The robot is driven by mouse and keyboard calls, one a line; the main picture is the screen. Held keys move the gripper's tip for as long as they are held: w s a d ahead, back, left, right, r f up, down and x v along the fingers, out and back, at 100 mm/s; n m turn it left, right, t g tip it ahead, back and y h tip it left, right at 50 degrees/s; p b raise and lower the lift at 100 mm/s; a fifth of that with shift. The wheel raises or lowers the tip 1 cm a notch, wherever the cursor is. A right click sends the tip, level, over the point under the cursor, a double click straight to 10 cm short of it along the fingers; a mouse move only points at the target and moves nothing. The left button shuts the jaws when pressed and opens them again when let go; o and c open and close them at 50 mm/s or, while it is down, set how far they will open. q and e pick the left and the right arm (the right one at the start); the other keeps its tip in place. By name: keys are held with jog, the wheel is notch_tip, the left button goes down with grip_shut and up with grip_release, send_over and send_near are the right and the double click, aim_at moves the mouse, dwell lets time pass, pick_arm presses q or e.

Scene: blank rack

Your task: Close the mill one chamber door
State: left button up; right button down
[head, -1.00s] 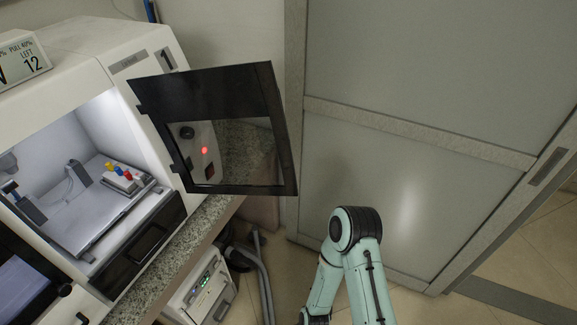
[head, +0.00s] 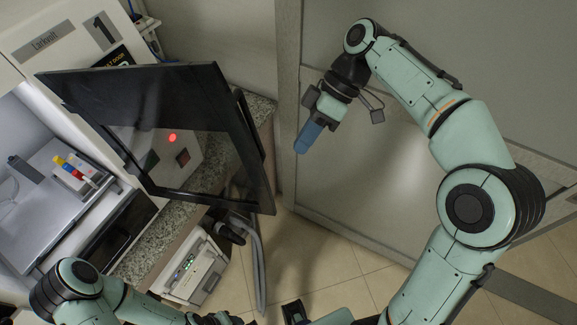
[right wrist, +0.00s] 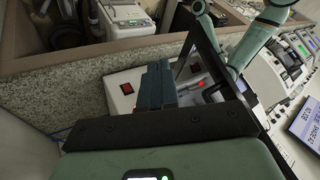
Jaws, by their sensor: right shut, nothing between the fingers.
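Mill one, the white machine marked 1 (head: 100,32), stands at the left of the head view. Its black-framed chamber door (head: 225,115) is swung wide open to the right, with a see-through window. The lit chamber (head: 30,205) shows at the left. My right gripper (head: 303,146) is shut and empty, to the right of the door's free edge and apart from it in the head view. In the right wrist view its blue fingers (right wrist: 158,84) are together, with the black door frame (right wrist: 212,55) just right of them. My left arm shows at the lower left; its gripper is not visible.
A granite counter (head: 165,240) runs under the mill. A white box with a red light and switch (head: 183,155) shows through the door window. A white device (head: 190,275) and grey hoses (head: 258,270) are on the floor side. A grey panelled wall (head: 350,215) stands behind my right arm.

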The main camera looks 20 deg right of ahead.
pick_arm(q)
jog(key=shift+s+f+b, duration=0.25)
jog(key=shift+f+b, duration=0.2)
jog(key=shift+f, duration=0.1)
jog(key=shift+s+f+b, duration=0.2)
jog(key=shift+f+b, duration=0.25)
jog(key=shift+f, duration=0.05)
pick_arm(e)
jog(key=s+a+f, duration=0.5)
jog(key=a+f, duration=0.1)
jog(key=a, duration=0.2)
jog(key=shift+s+a+n, duration=0.15)
jog(key=shift+n, duration=0.15)
jog(key=shift+s+a, duration=0.1)
